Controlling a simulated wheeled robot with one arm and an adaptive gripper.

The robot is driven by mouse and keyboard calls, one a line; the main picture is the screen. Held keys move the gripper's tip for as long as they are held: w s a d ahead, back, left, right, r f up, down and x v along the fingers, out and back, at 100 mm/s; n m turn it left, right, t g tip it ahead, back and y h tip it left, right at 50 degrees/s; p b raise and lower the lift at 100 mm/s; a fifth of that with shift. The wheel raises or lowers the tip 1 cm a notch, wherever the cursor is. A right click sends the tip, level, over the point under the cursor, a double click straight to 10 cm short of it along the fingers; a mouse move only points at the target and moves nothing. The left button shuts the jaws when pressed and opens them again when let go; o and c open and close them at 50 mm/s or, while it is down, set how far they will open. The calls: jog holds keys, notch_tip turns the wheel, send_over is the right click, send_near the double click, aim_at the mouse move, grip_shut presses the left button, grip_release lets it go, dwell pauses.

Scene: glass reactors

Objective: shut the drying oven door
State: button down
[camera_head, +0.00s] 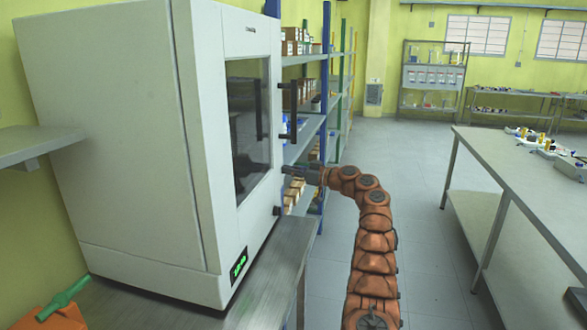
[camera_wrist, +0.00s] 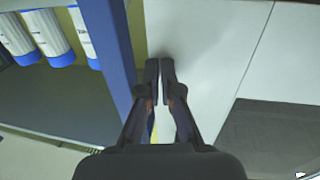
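The white drying oven (camera_head: 110,130) stands at the left in the head view. Its door (camera_head: 232,215) has a dark glass window (camera_head: 245,165) and a dark upright handle (camera_head: 293,110) near the right edge. The door looks near its frame; I cannot tell whether a small gap is left. My gripper (camera_head: 288,170) is just below the handle, beside the door's right edge, and points left towards it. I cannot tell whether it touches. In the wrist view my gripper's fingers (camera_wrist: 160,66) are together and hold nothing. The handle is not seen there.
The oven stands on a grey bench (camera_head: 275,265). Shelving with blue posts (camera_head: 329,75) and boxes is behind my gripper. White bottles with blue caps (camera_wrist: 48,35) show in the wrist view. A long table (camera_head: 500,160) is at the right, with open floor between.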

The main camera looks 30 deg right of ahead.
jog(key=shift+w+a+r, duration=0.15)
jog(key=shift+a, duration=0.25)
jog(key=shift+w+a+r, duration=0.1)
jog(key=shift+w+a, duration=0.05)
jog(key=shift+a, duration=0.25)
jog(key=w+d+p+v, duration=0.1)
jog(key=w+d+v, duration=0.1)
jog(key=v, duration=1.3)
jog(key=shift+d+f, duration=0.25)
jog(key=shift+d, duration=0.2)
jog(key=shift+s, duration=0.1)
